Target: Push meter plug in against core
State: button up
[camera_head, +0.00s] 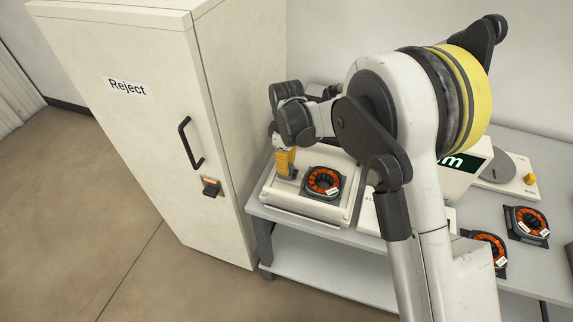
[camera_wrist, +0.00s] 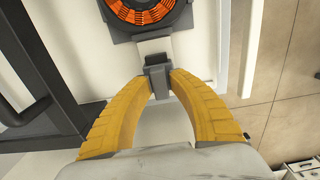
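The meter plug (camera_wrist: 158,80) is a small dark grey block in the wrist view. My gripper (camera_wrist: 160,83) has its two yellow fingers on either side of it, with the tips against its sides. In the head view my gripper (camera_head: 285,163) points down at the left part of a white fixture, and the plug is largely hidden there. The core (camera_head: 323,183) is a ring of orange windings in a dark housing on the fixture, right of my gripper. In the wrist view the core (camera_wrist: 148,12) is cut by the top edge, with a pale gap between it and the plug.
The white fixture (camera_head: 302,210) stands on a grey bench (camera_head: 375,245). A tall cabinet marked Reject (camera_head: 150,120) stands close on the left. Two more cores (camera_head: 527,224) lie at the right. A white device with a round disc (camera_head: 497,166) is behind them.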

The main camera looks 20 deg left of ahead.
grip_shut()
jog(key=shift+s+d, duration=0.2)
jog(key=shift+d, duration=1.8)
jog(key=o, duration=0.6)
grip_release()
jog(key=shift+a, duration=0.1)
jog(key=shift+c, duration=0.2)
notch_tip(320, 180, up, 12)
